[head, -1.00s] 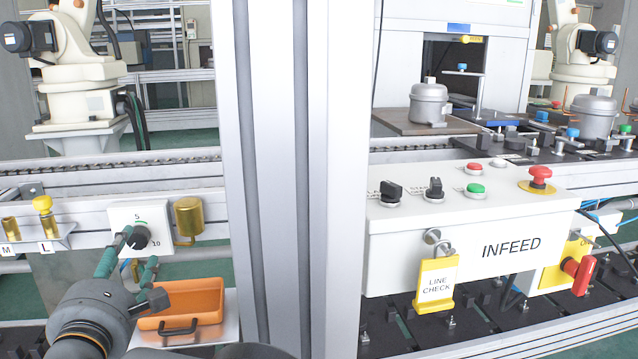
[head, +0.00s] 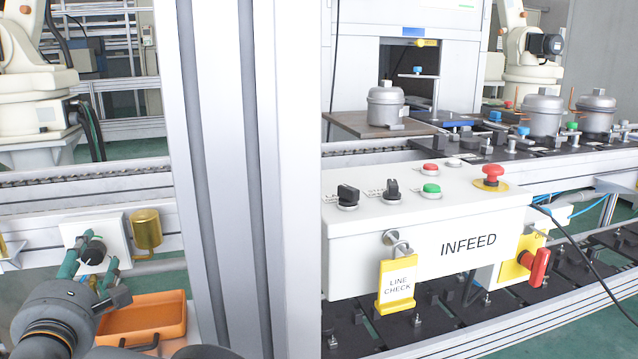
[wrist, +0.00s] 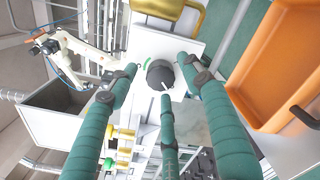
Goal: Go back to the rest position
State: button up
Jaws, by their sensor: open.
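My gripper (head: 97,256), with teal ribbed fingers, is at the lower left of the head view, open and with nothing held. It is in front of a white plate (head: 112,228) with a black dial knob (head: 92,251). In the wrist view, the spread fingertips (wrist: 160,76) surround the knob (wrist: 158,77) in the picture. Whether any finger touches it, I cannot tell. The fingers partly cover the plate.
An orange tray (head: 150,322) sits just right of my gripper, and a brass cup (head: 147,229) is beside the plate. A wide aluminium post (head: 245,180) stands to the right. Beyond it is the white INFEED box (head: 430,245) with a yellow LINE CHECK padlock (head: 396,286).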

jog(key=v, duration=1.1)
jog(key=x, duration=1.2)
jog(key=shift+w, duration=0.25)
jog(key=shift+s+f+m+b, duration=0.15)
jog(key=shift+f+m+b, duration=0.25)
jog(key=shift+m+b, duration=0.65)
jog(key=m+b, duration=0.2)
jog(key=m, duration=0.1)
jog(key=shift+r, duration=0.1)
jog(key=m+b, duration=0.2)
jog(key=m, duration=0.3)
jog(key=m+b, duration=0.1)
jog(key=m, duration=0.5)
jog(key=shift+r+b, duration=0.15)
jog(key=shift+b, duration=0.25)
jog(key=m, duration=0.4)
jog(key=shift+m, duration=1.65)
